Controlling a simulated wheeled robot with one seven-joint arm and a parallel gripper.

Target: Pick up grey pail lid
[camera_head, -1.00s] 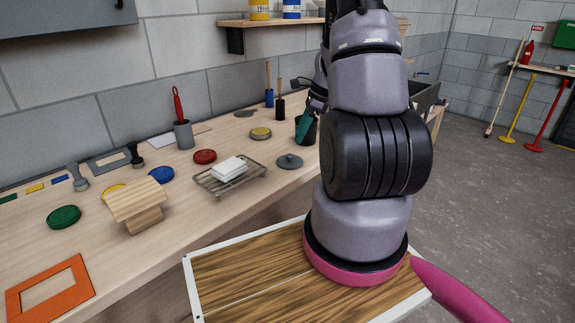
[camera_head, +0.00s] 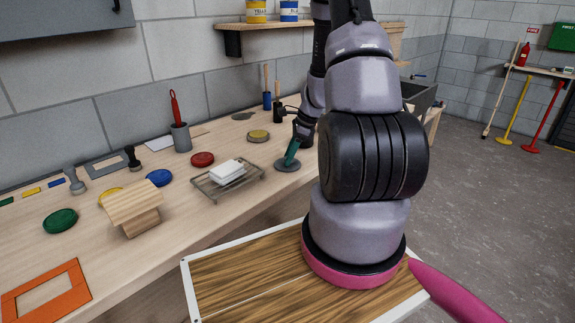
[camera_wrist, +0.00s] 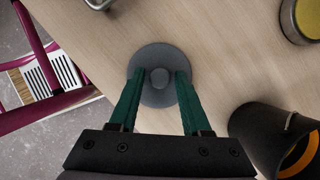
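The grey pail lid (camera_head: 284,165) is a flat round disc with a knob in its middle. It lies on the workbench near the front edge, right of the wire rack. In the wrist view the lid (camera_wrist: 160,62) lies between the tips of my gripper (camera_wrist: 157,80). The two green fingers are apart, one on each side of the round knob, with a visible gap to it on both sides. In the head view my gripper (camera_head: 291,152) points down at the lid and hides part of it. I cannot tell its exact height above the lid.
A wire rack (camera_head: 212,192) with white blocks stands to the left. A yellow-topped tin (camera_head: 258,136) is behind. The bench edge is near the lid.

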